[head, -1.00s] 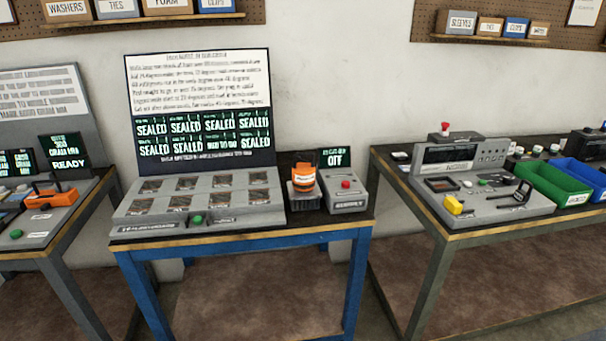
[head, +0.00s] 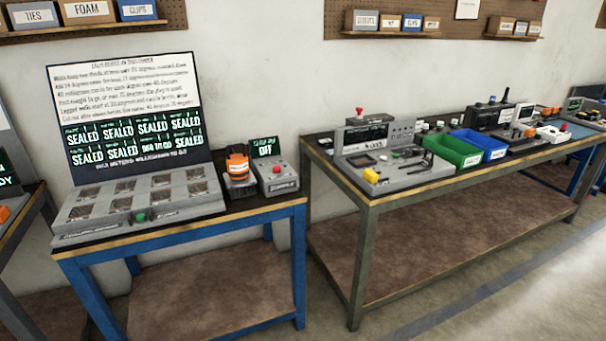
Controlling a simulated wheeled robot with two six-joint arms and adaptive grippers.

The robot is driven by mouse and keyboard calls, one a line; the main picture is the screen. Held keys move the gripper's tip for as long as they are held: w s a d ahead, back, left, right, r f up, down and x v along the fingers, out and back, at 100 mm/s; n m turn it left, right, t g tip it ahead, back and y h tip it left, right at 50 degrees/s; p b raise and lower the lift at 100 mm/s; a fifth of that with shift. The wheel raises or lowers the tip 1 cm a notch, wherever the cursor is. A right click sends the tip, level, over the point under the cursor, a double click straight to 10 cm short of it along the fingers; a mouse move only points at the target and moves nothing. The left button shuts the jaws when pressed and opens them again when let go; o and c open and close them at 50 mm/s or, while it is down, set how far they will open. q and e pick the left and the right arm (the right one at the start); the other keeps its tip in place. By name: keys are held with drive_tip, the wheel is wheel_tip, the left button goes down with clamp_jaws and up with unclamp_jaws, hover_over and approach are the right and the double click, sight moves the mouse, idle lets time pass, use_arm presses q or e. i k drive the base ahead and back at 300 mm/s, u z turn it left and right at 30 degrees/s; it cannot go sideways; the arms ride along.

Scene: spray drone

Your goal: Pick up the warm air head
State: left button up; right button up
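An orange and black device (head: 237,163), which looks like the warm air head, stands upright in a grey holder (head: 239,183) on the blue-legged table. It is between a grey tray unit with several windows (head: 140,200) and a grey box (head: 275,178) with a red button and a screen reading OFF. Its label is too small to read. Neither of my grippers shows in the head view.
A large panel (head: 128,105) with several SEALED readouts stands behind the tray unit. The blue table (head: 200,222) has a narrow clear front edge. A longer bench (head: 420,183) to the right holds a grey console (head: 385,155), a green bin (head: 453,150) and a blue bin (head: 480,143).

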sight(237, 164)
drive_tip(key=z, duration=1.25)
drive_tip(key=i, duration=1.55)
drive_tip(key=u, duration=0.65)
drive_tip(key=i, duration=0.8)
drive_tip(key=u, duration=0.8)
